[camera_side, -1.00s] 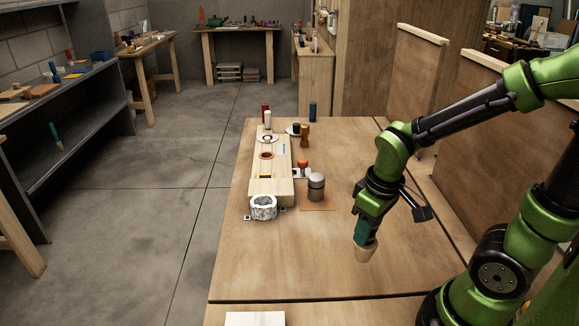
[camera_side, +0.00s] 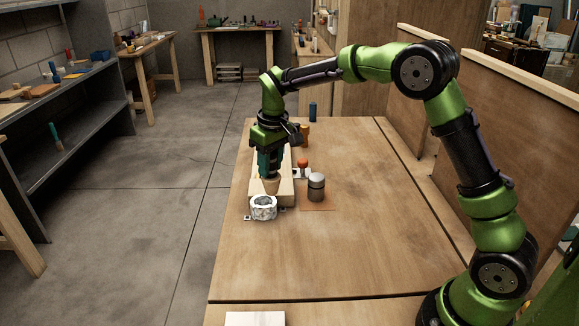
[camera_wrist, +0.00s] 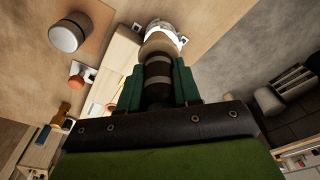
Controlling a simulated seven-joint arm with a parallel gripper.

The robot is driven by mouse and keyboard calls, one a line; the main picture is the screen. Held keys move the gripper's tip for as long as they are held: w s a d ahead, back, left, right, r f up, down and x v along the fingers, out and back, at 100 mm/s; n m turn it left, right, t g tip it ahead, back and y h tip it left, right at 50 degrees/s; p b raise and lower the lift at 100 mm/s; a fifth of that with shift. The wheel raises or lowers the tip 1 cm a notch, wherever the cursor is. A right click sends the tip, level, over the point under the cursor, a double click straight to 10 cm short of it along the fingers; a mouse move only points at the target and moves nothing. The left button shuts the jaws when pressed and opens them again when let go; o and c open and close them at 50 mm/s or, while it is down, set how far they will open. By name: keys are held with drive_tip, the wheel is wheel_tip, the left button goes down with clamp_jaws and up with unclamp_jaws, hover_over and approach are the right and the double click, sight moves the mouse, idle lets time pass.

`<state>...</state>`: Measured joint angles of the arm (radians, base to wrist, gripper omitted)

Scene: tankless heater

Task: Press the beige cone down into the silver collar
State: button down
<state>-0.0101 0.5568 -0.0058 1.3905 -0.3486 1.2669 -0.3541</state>
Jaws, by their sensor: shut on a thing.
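The beige cone (camera_side: 271,186) hangs below my gripper (camera_side: 270,172) in the side view, its lower end close above the silver collar's far rim. My gripper's teal fingers are shut around the cone's dark, grey-banded upper part. The silver collar (camera_side: 263,208) is a pale, mottled ring at the near end of a long wooden block (camera_side: 287,190). In the wrist view the cone (camera_wrist: 160,44) lies beyond the fingers (camera_wrist: 158,88) and covers much of the collar (camera_wrist: 170,27). I cannot tell whether its tip is inside the collar's opening.
A grey cylinder (camera_side: 316,188) stands right of the block. An orange-topped knob (camera_side: 303,164) sits on a white bracket beside the block. A brown wooden piece (camera_side: 305,135) and a dark blue cylinder (camera_side: 312,112) stand farther back. The right side of the tabletop (camera_side: 375,235) is clear.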

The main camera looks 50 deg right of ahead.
drive_tip(key=w+r, duration=0.3)
drive_tip(key=shift+a+r, duration=0.2)
drive_tip(key=shift+r, duration=0.1)
wheel_tip(320, 180, down, 7)
idle(0.9)
drive_tip(key=shift+f, duration=0.35)
idle(0.5)
drive_tip(key=shift+a+f, duration=0.1)
drive_tip(key=shift+f, duration=2.6)
idle(0.5)
